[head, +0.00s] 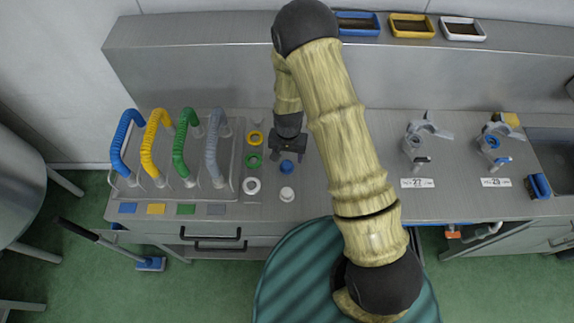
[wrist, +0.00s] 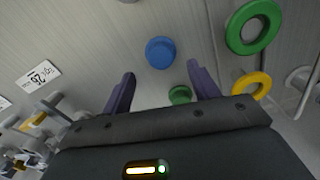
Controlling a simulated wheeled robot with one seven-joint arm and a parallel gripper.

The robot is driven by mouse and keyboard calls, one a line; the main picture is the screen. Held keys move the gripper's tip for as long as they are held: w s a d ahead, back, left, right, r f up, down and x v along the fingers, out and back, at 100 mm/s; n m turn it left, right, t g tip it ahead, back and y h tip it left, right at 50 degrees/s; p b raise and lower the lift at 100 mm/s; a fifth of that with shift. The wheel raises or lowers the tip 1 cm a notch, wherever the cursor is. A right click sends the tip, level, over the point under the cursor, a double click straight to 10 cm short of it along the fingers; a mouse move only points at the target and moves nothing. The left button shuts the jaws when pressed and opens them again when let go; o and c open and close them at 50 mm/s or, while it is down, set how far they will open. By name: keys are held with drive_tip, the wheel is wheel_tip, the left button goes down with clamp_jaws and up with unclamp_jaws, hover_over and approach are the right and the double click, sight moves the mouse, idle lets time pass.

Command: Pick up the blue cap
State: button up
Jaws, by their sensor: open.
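The blue cap (head: 286,166) stands on the steel worktop, just in front of my gripper (head: 288,154) in the head view. In the wrist view the blue cap (wrist: 160,52) lies beyond the fingertips, between their lines and nearer the left finger. My gripper (wrist: 161,76) is open, with nothing held between its two dark purple fingers. A green cap (wrist: 180,94) shows between the fingers, close to the gripper body; my gripper hides it in the head view.
Green (head: 252,160), yellow (head: 255,138) and white (head: 251,185) rings stand left of the blue cap. A white cap (head: 287,193) stands in front of it. Coloured hose handles (head: 186,145) stand further left. Clamp fittings (head: 415,145) stand to the right. A raised ledge (head: 200,60) runs behind.

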sight(287, 164)
drive_tip(key=shift+s+a+f+p, duration=0.1)
drive_tip(key=shift+s+f+p, duration=0.05)
drive_tip(key=shift+f+p, duration=0.95)
drive_tip(key=shift+f, duration=1.15)
drive_tip(key=c, duration=1.1)
drive_tip(key=shift+o, duration=0.2)
drive_tip(key=shift+r, duration=0.1)
wheel_tip(287, 164, up, 10)
drive_tip(key=b, duration=0.3)
drive_tip(key=shift+b, duration=0.3)
